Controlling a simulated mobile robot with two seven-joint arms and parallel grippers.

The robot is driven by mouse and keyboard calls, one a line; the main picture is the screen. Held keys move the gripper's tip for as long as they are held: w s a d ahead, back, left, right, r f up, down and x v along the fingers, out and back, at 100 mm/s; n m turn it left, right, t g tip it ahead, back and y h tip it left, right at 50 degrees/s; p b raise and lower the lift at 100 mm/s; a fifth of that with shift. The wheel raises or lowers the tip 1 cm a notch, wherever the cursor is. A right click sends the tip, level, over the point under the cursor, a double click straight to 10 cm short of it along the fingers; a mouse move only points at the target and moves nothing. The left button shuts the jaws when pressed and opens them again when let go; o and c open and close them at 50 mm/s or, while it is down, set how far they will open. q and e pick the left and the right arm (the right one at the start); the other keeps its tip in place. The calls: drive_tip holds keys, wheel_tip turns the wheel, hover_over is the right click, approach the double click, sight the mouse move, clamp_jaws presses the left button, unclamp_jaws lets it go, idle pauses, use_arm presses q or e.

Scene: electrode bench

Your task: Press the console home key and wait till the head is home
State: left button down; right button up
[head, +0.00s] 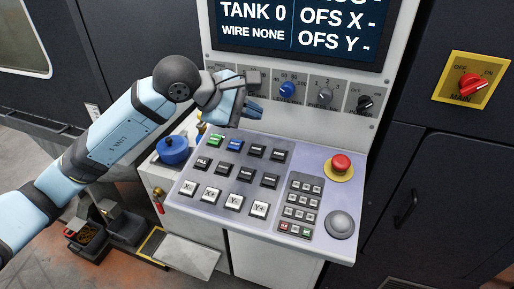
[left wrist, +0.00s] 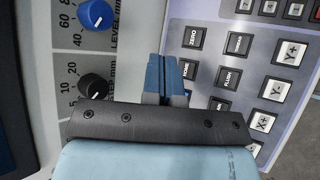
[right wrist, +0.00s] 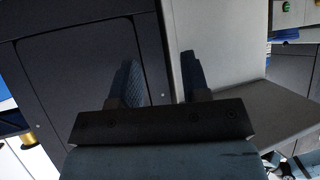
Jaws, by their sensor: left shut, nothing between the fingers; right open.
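The console (head: 315,160) has a sloped key panel. The home key (left wrist: 187,68), dark with a HOME label, shows in the left wrist view below the ZERO key (left wrist: 193,38). It seems to be the third key (head: 257,151) of the back row in the head view. My left gripper (head: 257,112) is shut and empty, near the back edge of the key panel. In the left wrist view its fingertips (left wrist: 165,72) show just left of the home key; contact cannot be seen. My right gripper (right wrist: 160,80) is open and empty, away from the keys.
The screen (head: 300,25) reads TANK 0, WIRE NONE, OFS X - and OFS Y -. A row of knobs (head: 287,90) stands behind the keys. A red mushroom button (head: 341,164) and grey knob (head: 340,224) are at the panel's right. A blue pot (head: 173,151) stands left.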

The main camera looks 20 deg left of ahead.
use_arm(q)
drive_tip(key=f, duration=0.1)
drive_tip(key=b, duration=0.3)
hover_over(255, 153)
drive_tip(key=f, duration=0.6)
drive_tip(key=shift+s+f, duration=0.25)
drive_tip(key=shift+f, duration=0.15)
drive_tip(key=shift+w+f+b, duration=0.1)
drive_tip(key=shift+f+b, duration=0.2)
drive_tip(key=shift+b, duration=0.25)
drive_tip(key=shift+f, duration=0.1)
use_arm(e)
drive_tip(key=f, duration=0.2)
drive_tip(key=shift+w+f, duration=0.3)
drive_tip(key=shift+w, duration=0.1)
drive_tip(key=shift+s+f, duration=0.15)
drive_tip(key=shift+f, duration=0.05)
use_arm(q)
drive_tip(key=shift+f, duration=0.1)
use_arm(e)
drive_tip(key=shift+f, duration=0.1)
use_arm(q)
drive_tip(key=shift+w+f+b, duration=0.15)
drive_tip(key=shift+f+b, duration=0.15)
drive_tip(key=shift+b, duration=0.45)
use_arm(e)
drive_tip(key=shift+f, duration=0.55)
